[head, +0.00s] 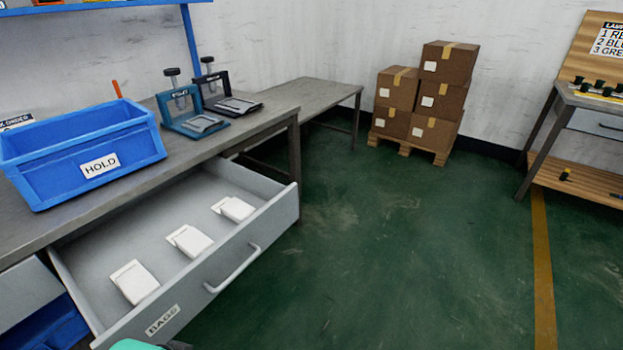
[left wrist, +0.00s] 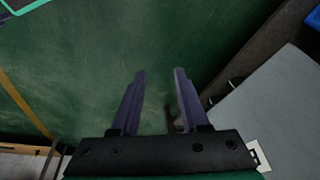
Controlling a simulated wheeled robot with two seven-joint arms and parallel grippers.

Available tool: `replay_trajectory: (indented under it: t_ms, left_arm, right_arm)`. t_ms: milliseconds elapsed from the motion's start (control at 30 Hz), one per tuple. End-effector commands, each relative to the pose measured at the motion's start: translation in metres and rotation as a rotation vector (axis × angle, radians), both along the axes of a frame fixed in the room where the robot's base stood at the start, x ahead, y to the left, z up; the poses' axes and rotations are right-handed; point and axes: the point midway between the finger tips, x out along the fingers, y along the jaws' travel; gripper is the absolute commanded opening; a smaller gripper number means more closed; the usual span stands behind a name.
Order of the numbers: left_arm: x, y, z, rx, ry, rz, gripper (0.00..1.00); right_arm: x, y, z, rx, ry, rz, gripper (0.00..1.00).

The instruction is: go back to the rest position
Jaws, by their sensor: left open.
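My left gripper (left wrist: 160,73) shows in the left wrist view with its two dark fingers apart and nothing between them. Green floor lies behind the fingertips. A grey panel with a white label, which looks like the drawer front, is close on the right of that view. In the head view the gripper itself is not visible; only a teal piece, likely of my arm, shows at the bottom edge by the drawer. My right gripper is in neither view.
The drawer labelled BAGS (head: 226,258) stands open with white packets inside. Above it, the workbench (head: 138,180) holds a blue HOLD bin (head: 85,150) and two small presses. Stacked boxes (head: 448,63) stand on a pallet at the back. The green floor (head: 400,260) is clear.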

Motion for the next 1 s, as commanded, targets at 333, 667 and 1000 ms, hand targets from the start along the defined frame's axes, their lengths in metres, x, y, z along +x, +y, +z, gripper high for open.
replay_trajectory:
  t_ms: [333, 667, 1000]
  left_arm:
    - [0.001, -0.005, -0.139, -0.005, 0.084, -0.003, 0.45]
    - [-0.058, 0.001, -0.275, -0.002, 0.17, -0.005, 0.45]
    - [-0.128, 0.014, -0.266, 0.007, 0.21, -0.014, 0.45]
  right_arm:
    - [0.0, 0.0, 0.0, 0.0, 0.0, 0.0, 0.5]
    - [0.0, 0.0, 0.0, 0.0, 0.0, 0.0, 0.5]
    - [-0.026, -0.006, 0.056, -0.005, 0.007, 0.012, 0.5]
